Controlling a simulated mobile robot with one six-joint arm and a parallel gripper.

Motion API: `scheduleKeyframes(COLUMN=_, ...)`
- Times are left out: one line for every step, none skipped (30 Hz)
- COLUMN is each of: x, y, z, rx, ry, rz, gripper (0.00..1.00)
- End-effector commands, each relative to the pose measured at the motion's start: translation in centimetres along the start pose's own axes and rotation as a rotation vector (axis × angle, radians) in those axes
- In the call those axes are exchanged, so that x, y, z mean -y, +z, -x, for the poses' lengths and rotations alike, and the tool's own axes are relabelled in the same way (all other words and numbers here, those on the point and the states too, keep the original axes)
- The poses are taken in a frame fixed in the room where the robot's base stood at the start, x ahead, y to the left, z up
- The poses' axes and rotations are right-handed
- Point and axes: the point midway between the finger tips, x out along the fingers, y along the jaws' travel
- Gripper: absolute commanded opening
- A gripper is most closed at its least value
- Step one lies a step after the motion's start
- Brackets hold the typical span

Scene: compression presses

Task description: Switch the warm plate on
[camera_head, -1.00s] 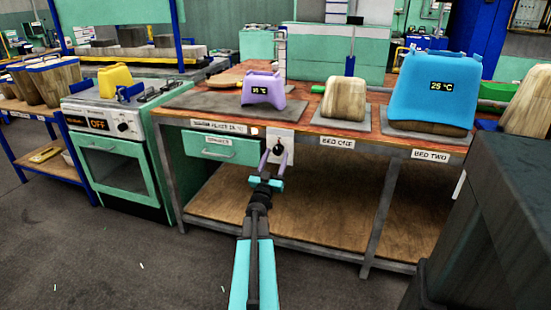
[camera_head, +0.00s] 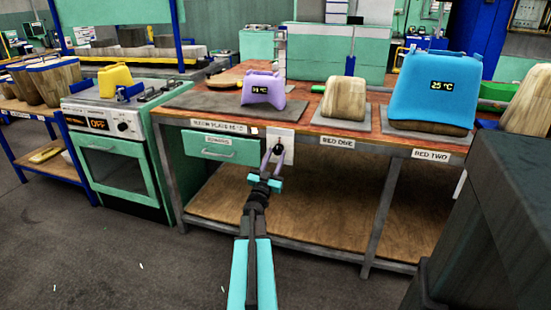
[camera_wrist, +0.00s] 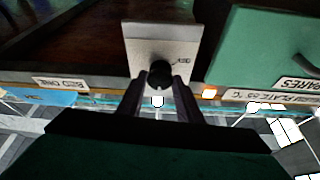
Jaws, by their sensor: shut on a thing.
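The warm plate (camera_head: 192,101) is a dark grey slab on the bench's left, above a "WARM PLATE" label (camera_head: 219,126). A lilac body (camera_head: 263,90) with a small °C display stands on it. Below the bench edge is a white switch panel (camera_head: 287,139) with a black round knob, clearer in the wrist view (camera_wrist: 160,74). My gripper (camera_head: 272,158) is at the panel, its two lilac fingers shut on the knob. In the wrist view the fingers (camera_wrist: 158,90) reach the knob's sides.
A green drawer (camera_head: 220,147) is left of the panel. A wooden block (camera_head: 344,99) and a blue body (camera_head: 434,95) reading 25 °C stand on beds to the right. A stove (camera_head: 112,140) reading OFF is at left. A dark cabinet (camera_head: 490,230) fills the right foreground.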

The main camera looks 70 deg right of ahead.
Motion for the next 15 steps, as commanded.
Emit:
scheduleKeyframes(x=-0.06, y=0.01, z=-0.03, rx=0.001, ry=0.002, rz=-0.003, gripper=0.10)
scheduleKeyframes(x=-0.06, y=0.01, z=-0.04, rx=0.001, ry=0.002, rz=-0.003, gripper=0.10)
scheduleKeyframes(x=-0.06, y=0.02, z=-0.04, rx=0.001, ry=0.001, rz=-0.003, gripper=0.10)
scheduleKeyframes(x=-0.05, y=0.01, z=-0.04, rx=0.001, ry=0.001, rz=-0.004, gripper=0.10)
scheduleKeyframes(x=-0.05, y=0.01, z=-0.04, rx=0.001, ry=0.001, rz=-0.004, gripper=0.10)
scheduleKeyframes(x=-0.05, y=0.01, z=-0.04, rx=0.001, ry=0.001, rz=-0.004, gripper=0.37)
scheduleKeyframes(x=-0.05, y=0.01, z=-0.04, rx=0.001, ry=0.001, rz=-0.004, gripper=0.42)
scheduleKeyframes(x=-0.04, y=0.01, z=-0.04, rx=0.001, ry=0.001, rz=-0.003, gripper=0.48)
scheduleKeyframes(x=-0.03, y=0.01, z=-0.04, rx=0.001, ry=0.001, rz=-0.003, gripper=0.51)
scheduleKeyframes(x=-0.03, y=0.00, z=-0.04, rx=0.001, ry=0.001, rz=-0.003, gripper=0.51)
scheduleKeyframes(x=-0.02, y=0.00, z=-0.03, rx=0.001, ry=0.001, rz=-0.003, gripper=0.51)
scheduleKeyframes(x=-0.01, y=-0.01, z=-0.03, rx=0.001, ry=0.001, rz=-0.003, gripper=0.51)
scheduleKeyframes(x=-0.01, y=-0.01, z=-0.03, rx=0.000, ry=0.000, rz=-0.003, gripper=0.51)
scheduleKeyframes(x=0.00, y=-0.01, z=-0.03, rx=0.000, ry=0.000, rz=-0.002, gripper=0.51)
scheduleKeyframes(x=0.01, y=-0.01, z=-0.02, rx=0.000, ry=0.000, rz=-0.002, gripper=0.51)
